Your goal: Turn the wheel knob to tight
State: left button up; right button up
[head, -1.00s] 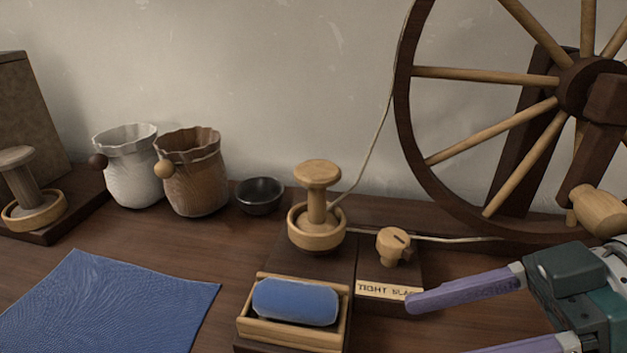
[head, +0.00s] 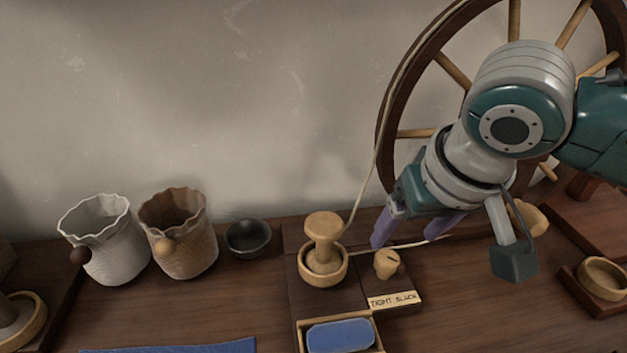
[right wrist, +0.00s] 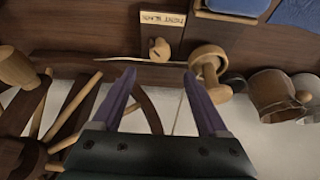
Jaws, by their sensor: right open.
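The wheel knob (head: 387,264) is a small pale wooden knob with a dark slot, on a dark base behind a label plate (head: 393,299) reading TIGHT and SLACK. In the right wrist view the knob (right wrist: 159,50) lies beyond and between the open fingertips. My right gripper (head: 408,240) is open and empty, just behind and to the right of the knob in the head view, its purple fingers pointing down. It also shows in the right wrist view (right wrist: 158,76). The spoked wheel (head: 384,118) stands at the back, partly hidden by my right arm. My left gripper is out of view.
A wooden spool (head: 324,237) in a round cup stands just left of the knob, with a cord running up to the wheel. A tray (head: 303,342) with a blue pad is in front. A dark bowl (head: 248,238), brown pot (head: 186,240) and white pot (head: 115,250) stand left.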

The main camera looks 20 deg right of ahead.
aim_at(388, 257)
jog(key=b+x, duration=0.3)
jog(key=x, duration=0.5)
jog(key=shift+f+b, duration=0.4)
jog(key=c, duration=0.3)
grip_shut()
